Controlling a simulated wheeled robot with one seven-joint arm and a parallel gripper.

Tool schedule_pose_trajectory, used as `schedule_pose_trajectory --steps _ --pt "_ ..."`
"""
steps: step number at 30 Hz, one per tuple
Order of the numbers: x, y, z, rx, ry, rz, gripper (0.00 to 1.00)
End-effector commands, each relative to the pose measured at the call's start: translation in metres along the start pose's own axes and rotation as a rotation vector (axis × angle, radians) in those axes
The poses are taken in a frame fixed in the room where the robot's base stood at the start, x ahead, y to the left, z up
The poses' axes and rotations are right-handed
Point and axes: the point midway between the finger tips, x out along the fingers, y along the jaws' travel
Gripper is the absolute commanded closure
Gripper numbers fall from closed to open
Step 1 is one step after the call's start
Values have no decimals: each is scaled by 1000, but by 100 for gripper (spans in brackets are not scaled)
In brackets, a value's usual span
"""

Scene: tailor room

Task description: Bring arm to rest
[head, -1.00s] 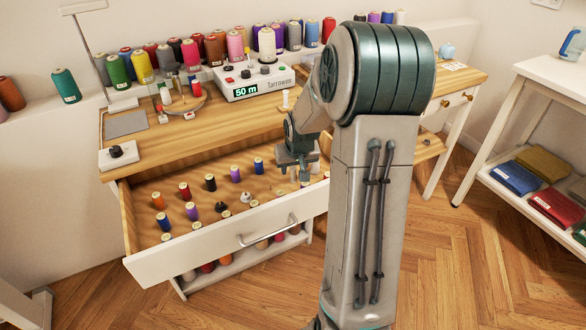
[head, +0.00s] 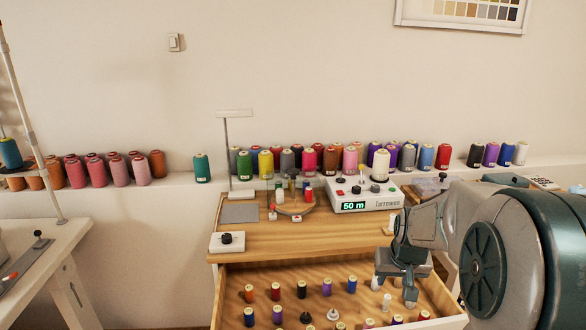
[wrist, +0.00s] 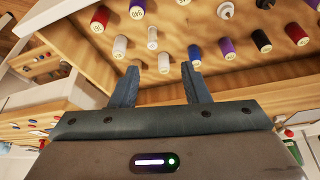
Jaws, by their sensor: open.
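My gripper (head: 396,287) hangs over the right part of the open drawer in the head view. In the wrist view my gripper (wrist: 160,85) has its two fingers apart with nothing between them. The open drawer (wrist: 210,75) holds several small thread spools in rows. My arm (head: 500,250) fills the right side of the head view and hides part of the table.
The wooden table (head: 300,240) carries a winder with a display (head: 362,198) reading 50 m and a knob box (head: 227,242). Several large thread cones line the wall ledge (head: 185,195). Another white table (head: 50,255) stands at left.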

Motion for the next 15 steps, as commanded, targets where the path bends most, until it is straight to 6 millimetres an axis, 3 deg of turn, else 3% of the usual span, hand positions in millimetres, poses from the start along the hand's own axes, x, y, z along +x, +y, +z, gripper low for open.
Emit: schedule_pose_trajectory --steps 1,9,15 --pt "-30 -12 2 -23 -4 2 58" --pt "-152 -65 64 -112 -64 -12 58" --pt "-207 -81 110 -151 -102 -48 58"
